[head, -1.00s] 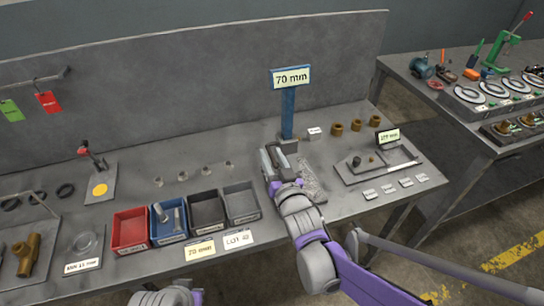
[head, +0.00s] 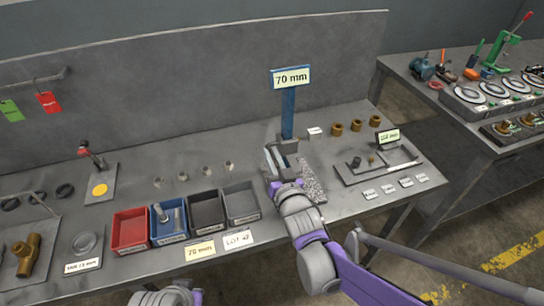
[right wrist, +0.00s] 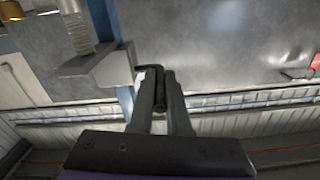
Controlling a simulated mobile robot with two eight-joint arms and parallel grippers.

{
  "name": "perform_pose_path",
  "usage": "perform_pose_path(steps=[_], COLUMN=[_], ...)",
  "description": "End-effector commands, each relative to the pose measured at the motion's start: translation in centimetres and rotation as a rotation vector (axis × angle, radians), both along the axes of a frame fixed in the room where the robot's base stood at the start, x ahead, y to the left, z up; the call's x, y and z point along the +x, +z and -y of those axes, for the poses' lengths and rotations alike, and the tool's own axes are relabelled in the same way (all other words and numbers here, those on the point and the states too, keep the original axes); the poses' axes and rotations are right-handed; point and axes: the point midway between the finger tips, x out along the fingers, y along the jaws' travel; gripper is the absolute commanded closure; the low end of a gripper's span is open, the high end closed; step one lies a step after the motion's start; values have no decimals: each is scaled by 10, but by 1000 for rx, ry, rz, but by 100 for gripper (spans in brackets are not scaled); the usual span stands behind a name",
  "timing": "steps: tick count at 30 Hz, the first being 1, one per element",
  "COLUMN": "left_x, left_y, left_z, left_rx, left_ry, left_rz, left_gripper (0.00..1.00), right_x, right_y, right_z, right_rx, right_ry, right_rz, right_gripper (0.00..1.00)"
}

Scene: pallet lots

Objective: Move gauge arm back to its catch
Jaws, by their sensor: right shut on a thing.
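The gauge stand is a blue post (head: 288,113) with a "70 mm" sign (head: 291,77), rising near the back of the bench. Beside its foot lies a speckled plate (head: 312,182). My right gripper (head: 275,158) is at the foot of the post, left of the plate. In the right wrist view its fingers (right wrist: 161,92) are shut on a dark, slim rod-like piece (right wrist: 154,70), apparently the gauge arm. A grey metal block (right wrist: 95,70) with a threaded stud (right wrist: 73,22) is close left of the fingertips. The catch cannot be made out.
Red (head: 130,231), blue and dark bins stand left of my right arm. A tray (head: 372,168) with small parts and several brass rings (head: 337,129) lie to the right. Small metal pieces stand behind the bins. A second bench (head: 470,130) is farther right.

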Motion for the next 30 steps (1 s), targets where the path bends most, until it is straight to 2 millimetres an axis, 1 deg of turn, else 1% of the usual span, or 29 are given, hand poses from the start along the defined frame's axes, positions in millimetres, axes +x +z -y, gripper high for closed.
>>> perform_pose_path(steps=[23,26,29,30], left_x=[0,0,1,1], left_y=[1,7,19,25], left_z=[0,0,0,0], left_rx=[0,0,0,0], left_ry=[0,0,0,0], left_rz=[0,2,6,8], left_gripper=[100,100,100,100], right_x=[0,0,-1,-1], right_y=[1,9,25,34], right_z=[0,0,0,0], right_rx=[0,0,0,0], right_ry=[0,0,0,0], right_rz=[0,0,1,1], right_gripper=[100,100,100,100])
